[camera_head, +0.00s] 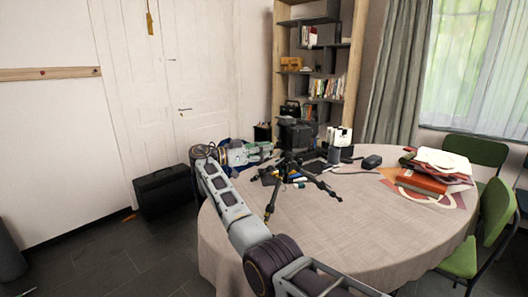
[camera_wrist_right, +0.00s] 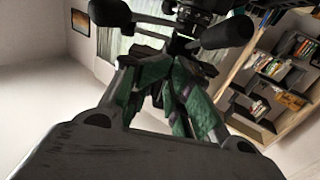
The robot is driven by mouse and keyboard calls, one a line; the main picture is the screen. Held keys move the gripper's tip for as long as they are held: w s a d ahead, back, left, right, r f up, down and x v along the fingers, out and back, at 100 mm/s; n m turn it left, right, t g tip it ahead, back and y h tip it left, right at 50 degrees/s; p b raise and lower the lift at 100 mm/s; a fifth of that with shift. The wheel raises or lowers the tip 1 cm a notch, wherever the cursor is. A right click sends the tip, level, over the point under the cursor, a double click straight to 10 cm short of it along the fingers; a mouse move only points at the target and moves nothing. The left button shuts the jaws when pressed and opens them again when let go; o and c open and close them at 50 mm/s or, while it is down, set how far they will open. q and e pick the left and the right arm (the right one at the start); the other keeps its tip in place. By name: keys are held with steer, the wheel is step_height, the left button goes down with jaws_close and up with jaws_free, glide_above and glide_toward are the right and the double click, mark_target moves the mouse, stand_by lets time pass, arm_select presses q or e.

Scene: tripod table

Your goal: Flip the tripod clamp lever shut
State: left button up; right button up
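The dark tripod (camera_head: 290,172) stands on the round table with its legs spread. In the right wrist view its dark head (camera_wrist_right: 190,18) and a black handle (camera_wrist_right: 228,34) fill the top, close to the fingertips. I cannot make out the clamp lever for certain. My right gripper (camera_head: 264,150) is just left of the tripod's top in the head view. In the wrist view its green-padded fingers (camera_wrist_right: 176,70) point towards the tripod head with little gap between them. I cannot tell whether they touch it. My left gripper is not in view.
The round table (camera_head: 340,230) has a clear front. Books and papers (camera_head: 425,180) lie at its right, a small black object (camera_head: 371,162) and a white device (camera_head: 340,138) at its back. Green chairs (camera_head: 490,225) stand at right. A black case (camera_head: 165,192) stands on the floor at left.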

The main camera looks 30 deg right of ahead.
steer(key=shift+d, duration=0.1)
stand_by(0.3)
steer(key=a, duration=0.7)
steer(key=shift+w+a, duration=0.15)
steer(key=shift+w, duration=0.25)
stand_by(0.6)
